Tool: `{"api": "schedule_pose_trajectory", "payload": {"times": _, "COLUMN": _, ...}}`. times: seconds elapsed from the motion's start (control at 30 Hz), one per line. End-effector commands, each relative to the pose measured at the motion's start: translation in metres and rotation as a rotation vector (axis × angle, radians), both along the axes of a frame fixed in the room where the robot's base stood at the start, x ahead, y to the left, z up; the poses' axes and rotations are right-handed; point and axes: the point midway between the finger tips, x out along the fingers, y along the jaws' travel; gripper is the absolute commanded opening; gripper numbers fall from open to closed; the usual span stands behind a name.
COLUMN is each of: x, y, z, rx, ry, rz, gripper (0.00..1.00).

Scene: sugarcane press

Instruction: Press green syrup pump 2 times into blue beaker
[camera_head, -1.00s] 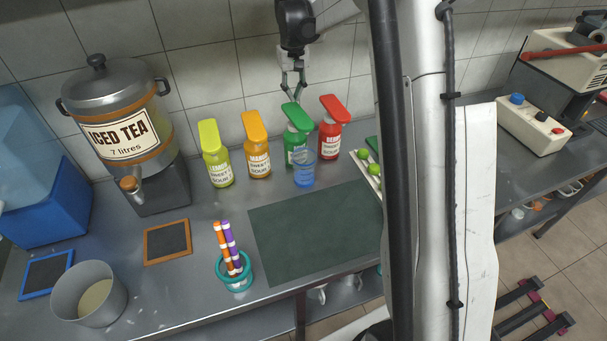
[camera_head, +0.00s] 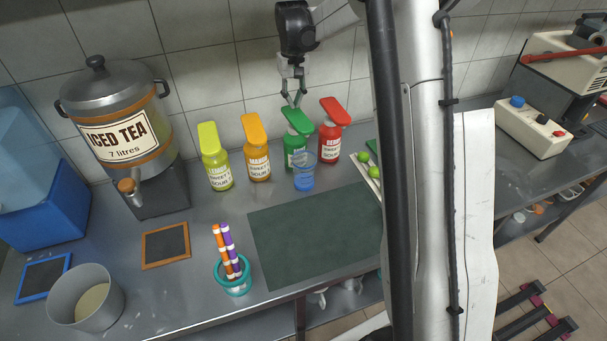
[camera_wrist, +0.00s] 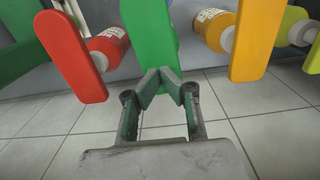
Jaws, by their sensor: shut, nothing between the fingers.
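The green syrup pump bottle (camera_head: 294,157) stands in the row of syrup bottles, with a flat green pump top (camera_head: 297,121). The blue beaker (camera_head: 303,178) stands in front of it, under the pump's front end, and partly covers the bottle. My gripper (camera_head: 294,104) is shut and empty, pointing down just above the back part of the green pump top. In the wrist view my gripper (camera_wrist: 158,72) has its fingertips together over the green pump top (camera_wrist: 149,35). I cannot tell if they touch it. The beaker is not clear in the wrist view.
A red syrup pump (camera_head: 331,138) stands close on the right, an orange one (camera_head: 257,150) and a yellow-green one (camera_head: 215,160) on the left. A dark mat (camera_head: 312,235) lies in front. A tiled wall (camera_head: 215,60) is close behind.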

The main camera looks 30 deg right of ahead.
Motion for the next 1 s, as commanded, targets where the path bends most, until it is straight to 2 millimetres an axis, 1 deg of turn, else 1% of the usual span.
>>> {"api": "schedule_pose_trajectory", "payload": {"times": 0.57, "x": 0.000, "y": 0.000, "z": -0.001, "rx": 0.000, "ry": 0.000, "rz": 0.000, "gripper": 0.00}}
{"api": "schedule_pose_trajectory", "payload": {"times": 1.0, "x": 0.000, "y": 0.000, "z": -0.013, "rx": 0.000, "ry": 0.000, "rz": 0.000, "gripper": 0.00}}
